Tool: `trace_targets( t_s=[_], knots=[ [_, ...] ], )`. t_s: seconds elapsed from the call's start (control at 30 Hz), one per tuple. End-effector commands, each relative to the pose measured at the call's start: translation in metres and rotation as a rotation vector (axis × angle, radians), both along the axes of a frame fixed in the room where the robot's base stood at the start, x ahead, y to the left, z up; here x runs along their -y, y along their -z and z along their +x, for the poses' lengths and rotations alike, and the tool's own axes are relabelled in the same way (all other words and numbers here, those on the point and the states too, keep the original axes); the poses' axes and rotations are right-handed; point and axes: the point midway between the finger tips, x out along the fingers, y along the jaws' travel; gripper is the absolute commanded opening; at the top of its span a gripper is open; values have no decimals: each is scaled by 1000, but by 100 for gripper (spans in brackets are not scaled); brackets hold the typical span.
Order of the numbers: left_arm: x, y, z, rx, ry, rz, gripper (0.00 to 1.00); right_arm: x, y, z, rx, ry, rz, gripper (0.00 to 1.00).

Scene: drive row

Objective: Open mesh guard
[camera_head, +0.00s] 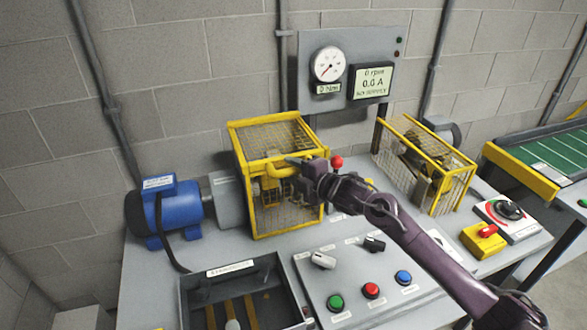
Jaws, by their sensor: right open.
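A mesh guard (275,137), a yellow-framed box with wire mesh, stands on the bench left of centre. It looks shut. A yellow handle (270,168) shows on its front side. My right gripper (291,164) comes in from the lower right. It is open, with its fingertips at the guard's front upper edge, close to the handle. I cannot tell whether they touch it. The gripper and wrist hide part of the guard's right front. A second yellow mesh guard (455,188) stands further right on the bench. My left gripper is not in view.
A blue motor (180,211) stands left of the guard. A gauge panel (308,80) rises behind. A control box (338,303) with coloured buttons and an open tray (273,262) are in front. A red knob (337,162) is beside my wrist.

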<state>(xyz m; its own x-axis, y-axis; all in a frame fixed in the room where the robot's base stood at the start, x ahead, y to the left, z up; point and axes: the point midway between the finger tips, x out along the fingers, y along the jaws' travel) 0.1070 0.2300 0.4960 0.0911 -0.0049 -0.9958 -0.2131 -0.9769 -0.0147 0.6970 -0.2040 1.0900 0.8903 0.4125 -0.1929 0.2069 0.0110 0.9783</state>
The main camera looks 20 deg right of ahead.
Motion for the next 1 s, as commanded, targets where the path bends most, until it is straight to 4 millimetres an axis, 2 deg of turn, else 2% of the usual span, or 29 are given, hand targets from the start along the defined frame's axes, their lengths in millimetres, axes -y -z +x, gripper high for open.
trace_targets(
  t_s=[0.27,0.5,0.6,0.87,1.0],
  knots=[
    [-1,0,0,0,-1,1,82,-1,1,1,0,0,0,41],
    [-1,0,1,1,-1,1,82,-1,1,1,0,0,0,10],
    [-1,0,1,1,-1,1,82,-1,1,1,0,0,0,0],
    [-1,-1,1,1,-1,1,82,-1,-1,1,0,0,0,0],
    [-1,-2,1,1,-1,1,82,-1,-10,5,3,0,0,0]
  ],
)
